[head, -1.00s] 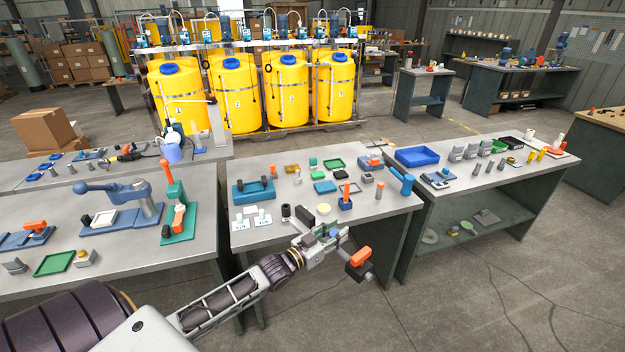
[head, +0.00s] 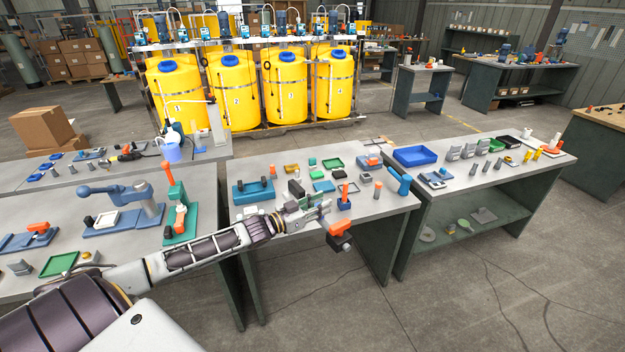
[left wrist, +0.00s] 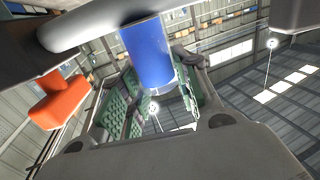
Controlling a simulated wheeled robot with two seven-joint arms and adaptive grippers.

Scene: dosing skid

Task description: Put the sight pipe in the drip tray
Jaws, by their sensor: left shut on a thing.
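My left gripper (head: 306,209) is raised over the front of the middle bench. It is shut on what looks like the sight pipe. In the left wrist view the sight pipe shows a blue cylindrical part (left wrist: 148,54) with a clear end between the green finger pads of the gripper (left wrist: 150,95). A grey bar crosses above it. An orange-and-black piece (head: 339,237) sticks out beyond the fingers and seems to belong to the held thing. A shallow blue tray (head: 416,163), likely the drip tray, lies on the right bench. My right gripper is not in view.
The middle bench holds a green tray (head: 332,162), a blue fixture (head: 254,191), an upright orange-handled tool (head: 345,195) and a blue bent part (head: 399,180). Grey blocks (head: 458,153) stand right of the blue tray.

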